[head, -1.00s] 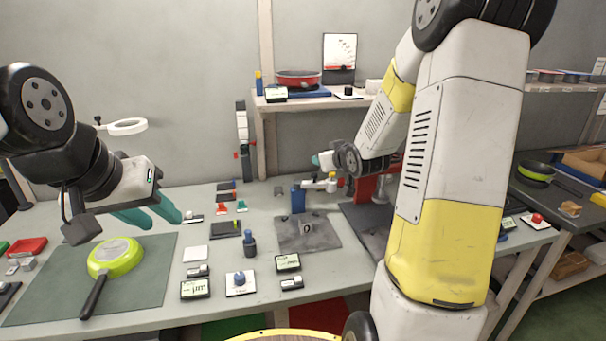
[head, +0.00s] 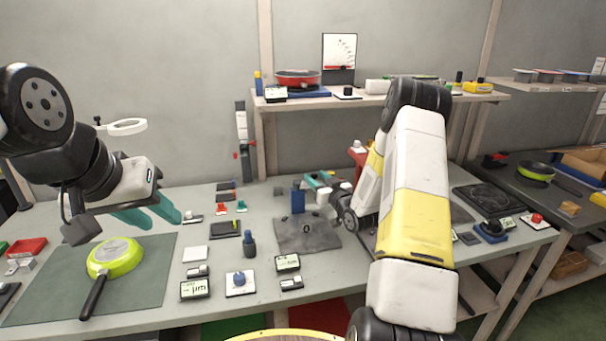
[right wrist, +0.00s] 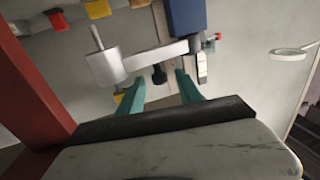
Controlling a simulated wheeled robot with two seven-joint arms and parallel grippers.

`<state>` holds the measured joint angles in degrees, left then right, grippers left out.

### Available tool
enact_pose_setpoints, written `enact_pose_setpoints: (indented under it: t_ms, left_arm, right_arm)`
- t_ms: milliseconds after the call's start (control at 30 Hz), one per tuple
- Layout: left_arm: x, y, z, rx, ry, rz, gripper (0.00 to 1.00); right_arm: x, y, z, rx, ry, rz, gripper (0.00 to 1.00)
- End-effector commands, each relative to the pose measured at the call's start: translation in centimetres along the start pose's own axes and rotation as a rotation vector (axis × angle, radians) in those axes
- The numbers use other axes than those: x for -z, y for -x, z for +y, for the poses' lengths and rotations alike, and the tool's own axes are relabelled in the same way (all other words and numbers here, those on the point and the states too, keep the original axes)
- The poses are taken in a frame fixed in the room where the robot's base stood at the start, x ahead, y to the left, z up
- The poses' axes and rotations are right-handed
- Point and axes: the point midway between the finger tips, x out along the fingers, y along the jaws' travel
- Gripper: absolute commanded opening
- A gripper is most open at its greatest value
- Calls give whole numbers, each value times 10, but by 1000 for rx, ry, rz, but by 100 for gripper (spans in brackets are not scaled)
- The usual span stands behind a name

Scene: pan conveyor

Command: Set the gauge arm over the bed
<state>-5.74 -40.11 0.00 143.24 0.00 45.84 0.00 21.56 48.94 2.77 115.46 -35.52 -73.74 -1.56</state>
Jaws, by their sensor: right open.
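The blue gauge post (head: 298,201) stands at the back left edge of the grey bed (head: 293,238). In the right wrist view the blue post (right wrist: 187,15) carries a white gauge arm (right wrist: 152,57) with a white cylinder and a thin pin at its far end. The cylinder (head: 322,197) shows right of the post in the head view. My right gripper (right wrist: 160,80) is open, its teal fingers on either side of a small black knob (right wrist: 158,75) by the arm; contact is unclear. My left gripper (head: 160,224) is open and empty above the table, right of the green pan.
A green pan (head: 115,258) lies on a dark green mat (head: 150,280) at the left. Small displays and blocks stand in front of the bed. A shelf (head: 350,99) with a red pan (head: 298,78) is behind. A red stand (head: 358,160) stands near my right arm.

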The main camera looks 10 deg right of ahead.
Motion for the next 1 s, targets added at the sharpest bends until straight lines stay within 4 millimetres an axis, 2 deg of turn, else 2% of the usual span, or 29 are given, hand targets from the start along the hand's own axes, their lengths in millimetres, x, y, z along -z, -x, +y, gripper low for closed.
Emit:
enact_pose_setpoints:
  t_ms: [100, 200, 467, 500, 700, 1000]
  left_arm:
    - [0, 0, 0, 0, 0, 0, 36]
    - [0, 0, 0, 0, 0, 0, 36]
    - [0, 0, 0, 0, 0, 0, 36]
    - [0, 0, 0, 0, 0, 0, 36]
    - [0, 0, 0, 0, 0, 0, 36]
    - [0, 0, 0, 0, 0, 0, 36]
  right_arm:
    - [0, -15, 0, 1, 1, 1, 42]
    - [0, -21, 0, 0, 1, -1, 42]
    - [0, -23, 0, 0, 0, -1, 42]
    - [0, -23, 0, 0, 0, -1, 40]
    - [0, -23, 0, 0, 0, -1, 1]
    - [0, -23, 0, 0, 1, -1, 0]
